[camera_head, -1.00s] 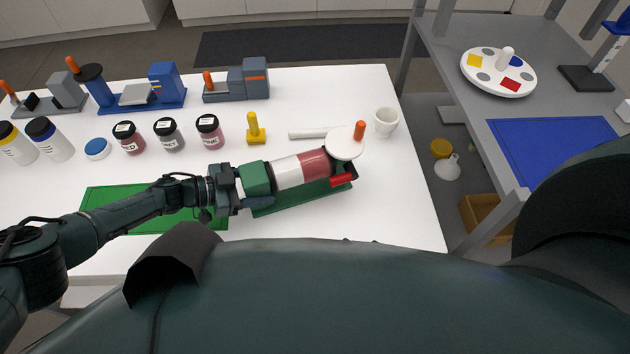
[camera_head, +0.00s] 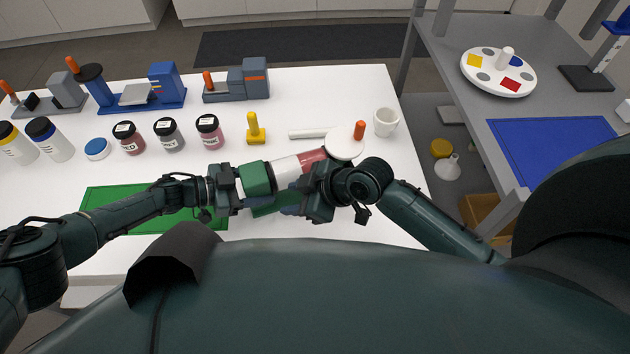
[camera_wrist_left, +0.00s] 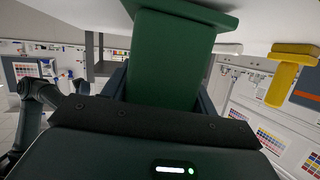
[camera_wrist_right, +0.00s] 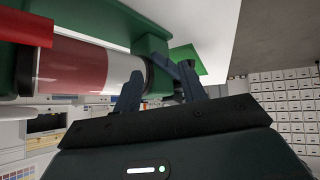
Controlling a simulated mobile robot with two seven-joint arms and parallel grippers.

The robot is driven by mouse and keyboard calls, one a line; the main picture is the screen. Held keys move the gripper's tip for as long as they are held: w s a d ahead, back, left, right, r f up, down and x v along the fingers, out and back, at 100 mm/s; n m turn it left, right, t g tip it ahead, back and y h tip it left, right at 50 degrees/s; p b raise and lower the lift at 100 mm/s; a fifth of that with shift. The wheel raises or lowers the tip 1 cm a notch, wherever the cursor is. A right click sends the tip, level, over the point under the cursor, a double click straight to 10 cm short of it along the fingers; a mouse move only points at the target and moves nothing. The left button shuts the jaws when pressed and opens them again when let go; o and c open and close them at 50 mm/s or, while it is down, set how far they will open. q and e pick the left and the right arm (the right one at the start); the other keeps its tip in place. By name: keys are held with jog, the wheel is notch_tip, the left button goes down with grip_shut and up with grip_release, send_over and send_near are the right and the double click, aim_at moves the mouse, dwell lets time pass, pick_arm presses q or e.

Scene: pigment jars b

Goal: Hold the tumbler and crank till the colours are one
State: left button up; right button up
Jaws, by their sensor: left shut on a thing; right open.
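The tumbler is a green stand (camera_head: 268,207) with a jar (camera_head: 287,171) lying in it, part white and part red. The jar's red and white bands also show in the right wrist view (camera_wrist_right: 85,68). My left gripper (camera_head: 238,183) is shut on the green end block (camera_head: 257,178), which fills the left wrist view (camera_wrist_left: 170,60). My right gripper (camera_head: 306,186) is open at the tumbler's near side, hiding part of jar and stand. Its fingers (camera_wrist_right: 160,84) appear empty.
Labelled jars (camera_head: 168,133) and a blue lid (camera_head: 97,148) stand behind the left arm. A green mat (camera_head: 150,223) lies under the left arm.

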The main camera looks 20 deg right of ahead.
jog(key=w+r+n+g, duration=0.1)
jog(key=w+d+r+n, duration=0.1)
jog(key=r+n, duration=0.1)
jog(key=shift+w+d+n+g, duration=0.1)
jog(key=shift+w+n+g, duration=0.2)
jog(key=shift+g, duration=0.1)
jog(key=d+n, duration=0.1)
jog(key=w+d+r+g+h, duration=0.1)
jog(key=w+d+r+n+h, duration=0.1)
jog(key=shift+d+r+n, duration=0.2)
jog(key=shift+d+n, duration=0.05)
jog(key=shift+n, duration=0.05)
notch_tip(320, 180, up, 9)
jog(key=n+g+h, duration=0.2)
jog(key=n+h, duration=0.1)
jog(key=h, duration=0.2)
send_over(362, 124)
jog(key=shift+w+f, duration=0.1)
jog(key=shift+f, duration=3.5)
jog(key=shift+c, duration=0.5)
